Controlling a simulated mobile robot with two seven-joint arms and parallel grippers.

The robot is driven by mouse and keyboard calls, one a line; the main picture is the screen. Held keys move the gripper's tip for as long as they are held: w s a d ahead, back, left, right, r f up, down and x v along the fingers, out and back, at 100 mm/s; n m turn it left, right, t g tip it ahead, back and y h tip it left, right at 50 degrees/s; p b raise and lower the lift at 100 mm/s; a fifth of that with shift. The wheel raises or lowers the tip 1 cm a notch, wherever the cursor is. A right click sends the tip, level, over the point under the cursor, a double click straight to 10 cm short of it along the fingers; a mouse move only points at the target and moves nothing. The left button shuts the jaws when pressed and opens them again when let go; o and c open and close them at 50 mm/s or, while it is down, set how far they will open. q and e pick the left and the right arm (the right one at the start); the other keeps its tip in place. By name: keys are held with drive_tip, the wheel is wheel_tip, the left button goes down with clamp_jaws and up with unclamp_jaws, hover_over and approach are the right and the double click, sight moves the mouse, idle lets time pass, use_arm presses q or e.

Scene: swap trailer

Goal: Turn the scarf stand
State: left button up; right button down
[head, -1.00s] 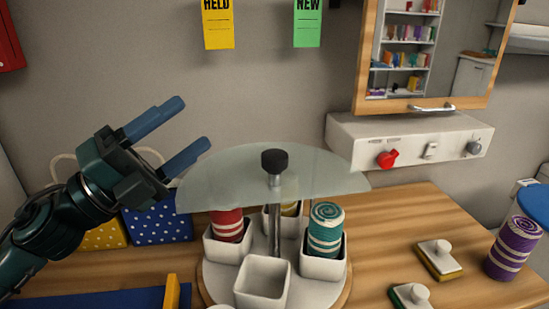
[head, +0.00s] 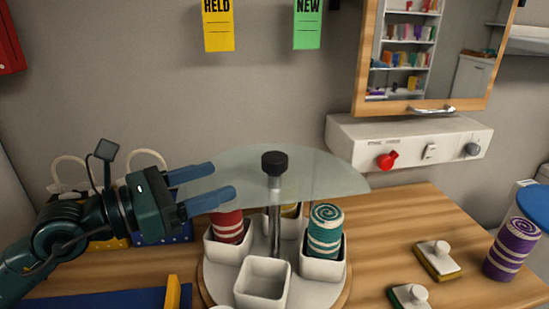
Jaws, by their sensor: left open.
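The scarf stand stands on the wooden table, with a round white base (head: 222,284), a metal post with a black knob (head: 275,163) and a clear half-round shield (head: 320,176). Its white cups hold a red rolled scarf (head: 228,226), a teal one (head: 325,230) and a yellow one (head: 290,210) mostly hidden behind the post. The front cup (head: 262,284) is empty. My left gripper (head: 214,187) is open and empty, its blue fingers pointing right at the shield's left edge, overlapping it in the picture; I cannot tell whether they touch. My right gripper is not in view.
A purple rolled scarf (head: 512,249) stands at the right, near two knobbed pads (head: 437,260). A blue dotted bag (head: 178,232) is partly behind my left arm. A white control box (head: 408,139) and a mirror cabinet hang above the table's right side.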

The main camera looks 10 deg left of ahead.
sight(263, 164)
use_arm(q)
drive_tip(key=p+x, duration=0.3)
drive_tip(key=x, duration=0.8)
drive_tip(key=shift+r, duration=0.15)
drive_tip(key=shift+w+d+p, duration=0.35)
drive_tip(key=shift+d, duration=0.2)
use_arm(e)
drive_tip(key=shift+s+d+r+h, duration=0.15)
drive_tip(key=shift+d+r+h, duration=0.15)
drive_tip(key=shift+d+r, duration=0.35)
use_arm(q)
drive_tip(key=shift+c, duration=0.3)
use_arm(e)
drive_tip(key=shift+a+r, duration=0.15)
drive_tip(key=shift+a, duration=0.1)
use_arm(q)
clamp_jaws()
